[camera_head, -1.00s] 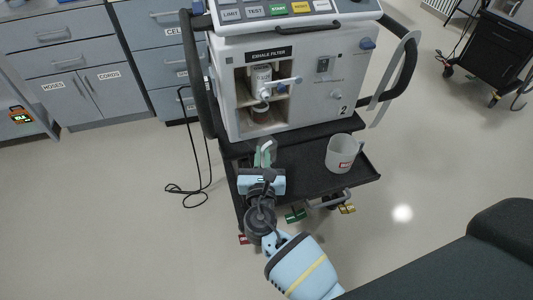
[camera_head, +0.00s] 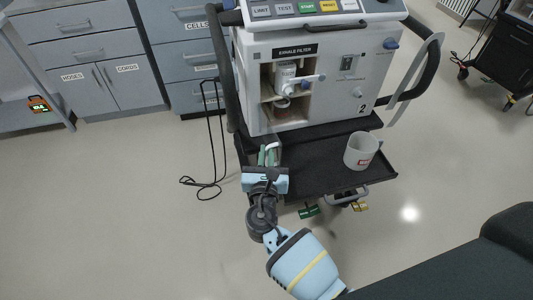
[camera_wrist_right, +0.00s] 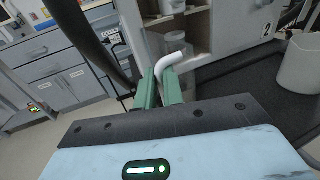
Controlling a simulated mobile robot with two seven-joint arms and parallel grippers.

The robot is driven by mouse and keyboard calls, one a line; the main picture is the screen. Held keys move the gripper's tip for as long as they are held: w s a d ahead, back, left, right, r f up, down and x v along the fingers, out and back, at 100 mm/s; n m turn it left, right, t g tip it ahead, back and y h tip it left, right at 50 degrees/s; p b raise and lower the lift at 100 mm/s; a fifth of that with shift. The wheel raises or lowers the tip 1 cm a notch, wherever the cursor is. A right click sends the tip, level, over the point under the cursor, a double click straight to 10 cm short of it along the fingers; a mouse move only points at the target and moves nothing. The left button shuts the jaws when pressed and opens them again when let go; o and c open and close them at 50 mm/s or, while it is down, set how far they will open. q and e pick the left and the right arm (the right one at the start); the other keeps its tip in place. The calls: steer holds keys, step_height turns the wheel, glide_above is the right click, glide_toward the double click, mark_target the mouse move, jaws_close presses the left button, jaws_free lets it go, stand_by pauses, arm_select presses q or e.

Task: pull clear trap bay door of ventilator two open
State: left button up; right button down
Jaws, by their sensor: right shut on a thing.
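Ventilator two (camera_head: 345,105) stands at the top of the head view, marked "2". Its trap bay (camera_head: 298,112), under the "EXHALE FILTER" label, shows a jar and white fittings. I cannot make out the clear door's pane. My right gripper (camera_head: 267,156) is in front of and below the bay, over the left end of the cart's black shelf. Its green fingers are shut on a white bent handle (camera_wrist_right: 170,62), which shows between the fingertips in the right wrist view. Whether this handle joins the door is not clear. My left gripper is not in view.
A white cup (camera_head: 360,150) stands on the black shelf (camera_head: 315,175), right of my gripper. A black cable (camera_head: 212,150) hangs to the floor on the left. Grey cabinets (camera_head: 90,60) line the back left.

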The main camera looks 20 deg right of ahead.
steer(key=shift+w+r, duration=0.1)
steer(key=shift+r, duration=0.1)
steer(key=c, duration=1.5)
jaws_free()
steer(key=shift+f, duration=0.15)
steer(key=shift+s, duration=0.2)
steer(key=v, duration=0.7)
steer(key=shift+s+a, duration=0.1)
steer(key=shift+s, duration=0.15)
steer(key=shift+a, duration=0.15)
